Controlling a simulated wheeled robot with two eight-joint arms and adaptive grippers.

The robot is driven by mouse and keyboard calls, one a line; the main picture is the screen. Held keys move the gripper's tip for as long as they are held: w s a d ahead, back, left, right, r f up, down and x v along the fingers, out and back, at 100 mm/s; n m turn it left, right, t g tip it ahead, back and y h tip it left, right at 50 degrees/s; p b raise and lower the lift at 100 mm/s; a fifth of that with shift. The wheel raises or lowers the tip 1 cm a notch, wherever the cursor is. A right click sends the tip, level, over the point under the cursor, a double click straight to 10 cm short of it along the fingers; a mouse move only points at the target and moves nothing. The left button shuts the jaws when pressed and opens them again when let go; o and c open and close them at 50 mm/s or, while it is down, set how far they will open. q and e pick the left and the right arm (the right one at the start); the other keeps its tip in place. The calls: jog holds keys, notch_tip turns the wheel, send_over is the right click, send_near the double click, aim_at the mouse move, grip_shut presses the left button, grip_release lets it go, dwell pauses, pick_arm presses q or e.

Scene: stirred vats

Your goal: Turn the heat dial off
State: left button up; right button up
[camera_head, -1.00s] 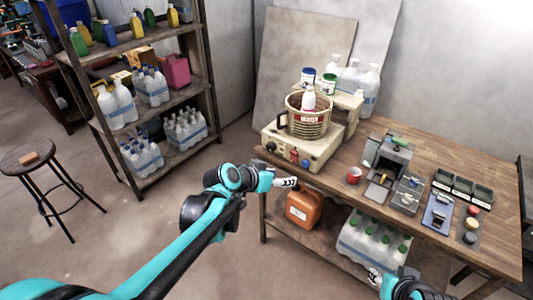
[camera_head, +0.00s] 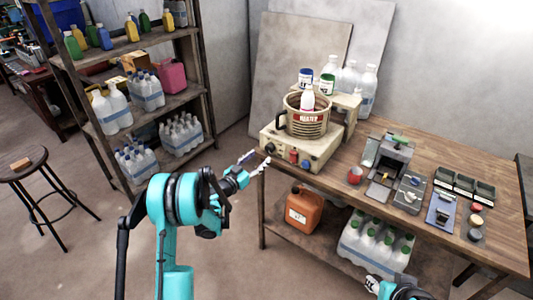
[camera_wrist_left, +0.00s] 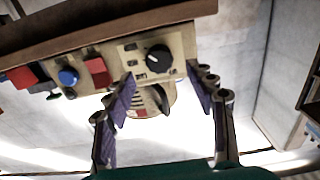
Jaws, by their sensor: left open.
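The cream heater base (camera_head: 322,150) stands at the table's left end, with a brown pot (camera_head: 306,122) on it. Its front has a black round dial (camera_head: 270,147), a red switch (camera_head: 293,155) and a blue knob (camera_head: 306,163). In the left wrist view the black dial (camera_wrist_left: 158,58) lies ahead, between the lines of the two fingers, with a pale pointer mark. My left gripper (camera_head: 254,162) is open and empty, close in front of the dial, and I see no contact. My right gripper (camera_head: 385,287) is at the lower edge, its jaws unclear.
An orange canister (camera_head: 304,209) and bottles with green caps (camera_head: 373,240) are on the shelf below. Shelving (camera_head: 150,105) and a stool (camera_head: 25,165) are at left.

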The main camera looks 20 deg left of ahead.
aim_at(268, 150)
pick_arm(q)
jog(key=b+x, duration=0.1)
jog(key=x, duration=0.4)
jog(key=shift+w+d+f, duration=0.1)
jog(key=shift+w, duration=0.05)
jog(key=shift+w+d+b, duration=0.2)
jog(key=shift+w+b, duration=0.1)
jog(key=shift+w, duration=0.15)
jog(key=c, duration=1.2)
